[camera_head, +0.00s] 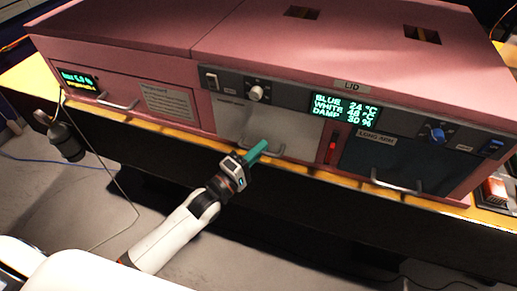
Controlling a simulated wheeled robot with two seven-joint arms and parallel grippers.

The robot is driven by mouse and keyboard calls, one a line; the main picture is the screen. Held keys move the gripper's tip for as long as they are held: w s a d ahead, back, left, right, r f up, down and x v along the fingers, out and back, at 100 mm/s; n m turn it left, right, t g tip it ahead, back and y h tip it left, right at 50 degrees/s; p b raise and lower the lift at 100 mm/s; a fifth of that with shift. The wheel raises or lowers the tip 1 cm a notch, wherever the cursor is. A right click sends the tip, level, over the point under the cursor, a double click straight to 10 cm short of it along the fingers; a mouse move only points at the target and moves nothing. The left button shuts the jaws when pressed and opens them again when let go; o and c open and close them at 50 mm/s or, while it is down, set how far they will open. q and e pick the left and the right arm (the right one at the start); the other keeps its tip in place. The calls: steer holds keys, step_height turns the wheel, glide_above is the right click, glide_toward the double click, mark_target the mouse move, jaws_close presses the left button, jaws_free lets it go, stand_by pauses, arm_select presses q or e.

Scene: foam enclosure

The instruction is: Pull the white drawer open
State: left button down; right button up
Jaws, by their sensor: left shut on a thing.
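The white drawer (240,118) is a pale front panel in the pink cabinet, below a grey strip with a knob. It looks flush with the cabinet front. A thin metal handle (276,153) runs along its lower part. My left gripper (257,150) reaches up from the lower left, its green fingers at the left part of this handle. My right gripper is not in view.
A dark drawer (380,161) with its own handle is to the right, past a narrow red-lit panel (333,146). A small pink drawer (118,92) is at the left. A dark hanging canister (66,140) and a red switch box (494,192) flank the cabinet. Floor in front looks clear.

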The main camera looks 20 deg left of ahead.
arm_select(q)
steer(key=s+p, duration=0.6)
steer(key=s, duration=1.8)
steer(key=shift+a, duration=0.45)
steer(key=c, duration=1.5)
jaws_free()
steer(key=shift+b+v, duration=2)
steer(key=shift+v, duration=4)
